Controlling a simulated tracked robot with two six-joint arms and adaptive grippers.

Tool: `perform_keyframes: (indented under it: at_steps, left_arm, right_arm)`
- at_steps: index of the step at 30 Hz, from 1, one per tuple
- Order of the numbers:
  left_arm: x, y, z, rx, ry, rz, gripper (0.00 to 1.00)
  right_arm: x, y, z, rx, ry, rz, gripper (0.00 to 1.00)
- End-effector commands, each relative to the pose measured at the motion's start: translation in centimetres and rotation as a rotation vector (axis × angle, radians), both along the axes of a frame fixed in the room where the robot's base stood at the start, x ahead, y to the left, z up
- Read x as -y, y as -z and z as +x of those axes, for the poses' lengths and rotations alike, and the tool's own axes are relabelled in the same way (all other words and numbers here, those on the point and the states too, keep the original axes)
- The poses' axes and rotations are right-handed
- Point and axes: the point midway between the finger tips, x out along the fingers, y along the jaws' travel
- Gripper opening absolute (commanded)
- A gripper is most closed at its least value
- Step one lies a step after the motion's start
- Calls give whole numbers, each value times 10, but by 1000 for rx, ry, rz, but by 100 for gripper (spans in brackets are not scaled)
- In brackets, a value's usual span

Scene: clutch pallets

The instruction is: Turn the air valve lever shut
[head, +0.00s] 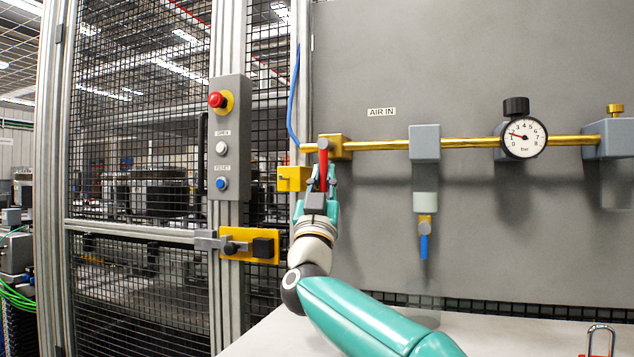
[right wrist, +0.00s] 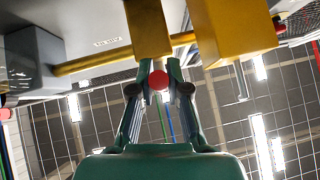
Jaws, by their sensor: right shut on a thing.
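The air valve (head: 341,147) is a brass body on the brass pipe, at the left end of the AIR IN line. Its red lever (head: 323,165) hangs straight down, across the horizontal pipe. My right gripper (head: 321,182) reaches up from below and is shut on the red lever. In the right wrist view the lever's round red end (right wrist: 158,80) sits between the two fingers (right wrist: 158,92), just below the yellow valve body (right wrist: 149,30). The fingers hide part of the lever. My left gripper is in neither view.
A yellow block (head: 293,179) sits close left of my right gripper. The pressure gauge (head: 524,137) is on the pipe at right. A button box (head: 229,137) and yellow latch (head: 249,247) are on the fence post. A padlock (head: 600,341) is at lower right.

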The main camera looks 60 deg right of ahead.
Motion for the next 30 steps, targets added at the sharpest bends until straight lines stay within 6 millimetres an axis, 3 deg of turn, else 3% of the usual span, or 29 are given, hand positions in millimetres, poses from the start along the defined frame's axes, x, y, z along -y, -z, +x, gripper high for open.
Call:
perform_keyframes:
  at_steps: [8, 9, 13, 23, 30]
  left_arm:
    - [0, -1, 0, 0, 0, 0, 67]
    - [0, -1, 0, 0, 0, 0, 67]
    - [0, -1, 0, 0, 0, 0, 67]
    - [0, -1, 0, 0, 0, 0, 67]
    - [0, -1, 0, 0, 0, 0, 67]
  right_arm:
    - [0, 2, 5, -9, -9, 4, 0]
    - [0, 2, 5, -9, -9, 3, 20]
    - [0, 1, 4, -7, -7, 3, 41]
    - [-1, 0, 1, -3, -3, 0, 41]
    - [-11, 11, -2, -3, -4, 1, 41]
